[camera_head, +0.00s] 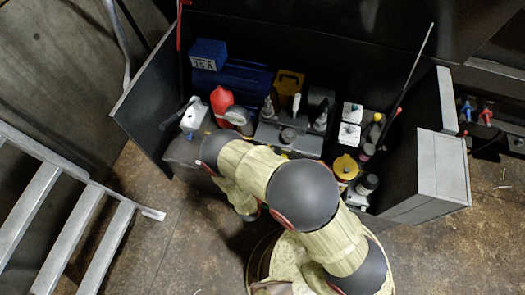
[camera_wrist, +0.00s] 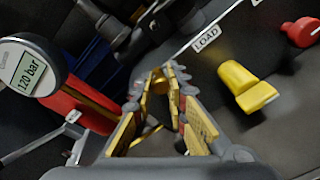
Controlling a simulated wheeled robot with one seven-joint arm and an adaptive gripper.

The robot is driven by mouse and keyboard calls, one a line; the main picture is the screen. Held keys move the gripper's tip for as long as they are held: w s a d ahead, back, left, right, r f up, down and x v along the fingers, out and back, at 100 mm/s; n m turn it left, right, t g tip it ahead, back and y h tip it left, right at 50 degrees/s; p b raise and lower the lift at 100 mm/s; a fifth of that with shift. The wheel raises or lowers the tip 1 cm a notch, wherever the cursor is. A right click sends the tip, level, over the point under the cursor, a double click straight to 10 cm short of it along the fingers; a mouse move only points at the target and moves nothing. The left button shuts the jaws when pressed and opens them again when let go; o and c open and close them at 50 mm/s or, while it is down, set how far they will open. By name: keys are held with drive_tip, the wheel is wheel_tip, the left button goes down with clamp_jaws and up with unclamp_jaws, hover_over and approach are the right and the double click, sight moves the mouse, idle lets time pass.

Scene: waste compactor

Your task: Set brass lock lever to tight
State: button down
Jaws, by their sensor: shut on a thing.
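My gripper (camera_wrist: 166,78) shows in the wrist view with its two yellow-padded fingers closing toward each other at the tips. A small brass-coloured piece (camera_wrist: 158,88) shows between the fingertips and looks like the brass lock lever. The fingers hide most of it, so its angle and any tight mark cannot be read. In the head view my arm covers the gripper and the lever.
In the wrist view a gauge reading 120 bar (camera_wrist: 30,70) and a red cylinder (camera_wrist: 78,104) are left. A yellow handle (camera_wrist: 245,86) by a LOAD label (camera_wrist: 205,40) and a red knob (camera_wrist: 302,32) are right. A ladder (camera_head: 75,220) stands left in the head view.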

drive_tip(key=shift+d+f+m, duration=0.1)
drive_tip(key=shift+d+m, duration=0.3)
drive_tip(key=shift+m, duration=0.4)
drive_tip(key=shift+w, duration=0.1)
drive_tip(key=c, duration=1.9)
unclamp_jaws()
drive_tip(key=shift+y, duration=0.3)
drive_tip(key=shift+o, duration=0.8)
drive_tip(key=shift+f, duration=0.1)
drive_tip(key=v, duration=1.2)
drive_tip(key=shift+f, duration=0.1)
